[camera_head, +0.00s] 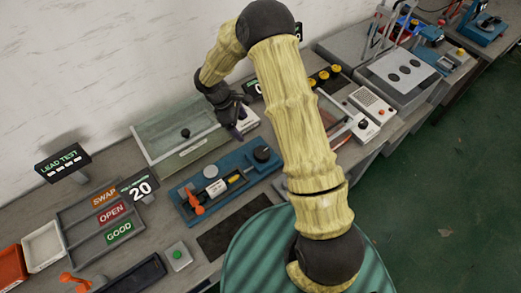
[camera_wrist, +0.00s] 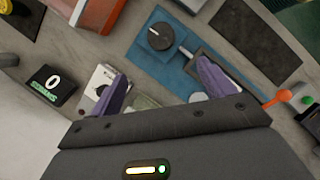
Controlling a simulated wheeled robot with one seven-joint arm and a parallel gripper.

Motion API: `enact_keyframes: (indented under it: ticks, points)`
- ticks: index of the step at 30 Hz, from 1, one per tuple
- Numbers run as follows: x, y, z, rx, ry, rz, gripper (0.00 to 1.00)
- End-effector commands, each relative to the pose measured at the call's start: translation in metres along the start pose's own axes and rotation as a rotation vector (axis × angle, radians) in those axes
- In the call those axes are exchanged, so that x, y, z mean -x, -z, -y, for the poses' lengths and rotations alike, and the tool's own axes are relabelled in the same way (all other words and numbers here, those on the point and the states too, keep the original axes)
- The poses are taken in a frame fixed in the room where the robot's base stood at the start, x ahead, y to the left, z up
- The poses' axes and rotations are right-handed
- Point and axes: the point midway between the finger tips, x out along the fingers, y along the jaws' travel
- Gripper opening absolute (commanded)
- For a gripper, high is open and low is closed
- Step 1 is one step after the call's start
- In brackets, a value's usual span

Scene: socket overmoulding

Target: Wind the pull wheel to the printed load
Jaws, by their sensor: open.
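The pull wheel, a black round knob (camera_head: 262,153), sits at the right end of a blue test bench (camera_head: 185,187). In the wrist view the wheel (camera_wrist: 160,36) shows with a pale pointer mark, on the blue bench beyond my fingertips. The bench also carries a round white-topped part (camera_head: 210,171), a small white label and an orange lever (camera_head: 197,209). Any print on the label is too small to read. A black display (camera_head: 139,187) behind the bench reads 20. My gripper (camera_wrist: 165,77) is open and empty, with purple fingers, above and behind the wheel, apart from it.
A glass-lidded box (camera_head: 178,135) stands behind the bench. A white unit with a knob (camera_wrist: 103,80) lies near my left finger, beside a display reading 0 (camera_wrist: 52,84). Left are SWAP, OPEN, GOOD trays (camera_head: 62,225) and a LEAD TEST sign (camera_head: 63,160). A dark mat (camera_head: 233,228) is bare.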

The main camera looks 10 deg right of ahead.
Motion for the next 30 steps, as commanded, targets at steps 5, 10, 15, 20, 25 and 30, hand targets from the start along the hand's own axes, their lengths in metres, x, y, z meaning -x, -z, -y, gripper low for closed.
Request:
enact_keyframes:
  ticks: [5, 10, 15, 20, 25, 30]
  points:
    - [-0.014, -0.001, 0.001, 0.001, 0.004, 0.002, 0.81]
    - [-0.040, -0.001, 0.001, 0.002, 0.005, 0.003, 0.81]
    - [-0.068, -0.001, 0.002, 0.002, 0.004, 0.002, 0.81]
    - [-0.094, -0.002, 0.001, -0.002, 0.004, 0.001, 0.81]
    - [-0.120, -0.004, 0.001, -0.005, 0.006, 0.000, 0.81]
    - [-0.144, -0.004, 0.000, -0.006, 0.006, 0.001, 0.81]
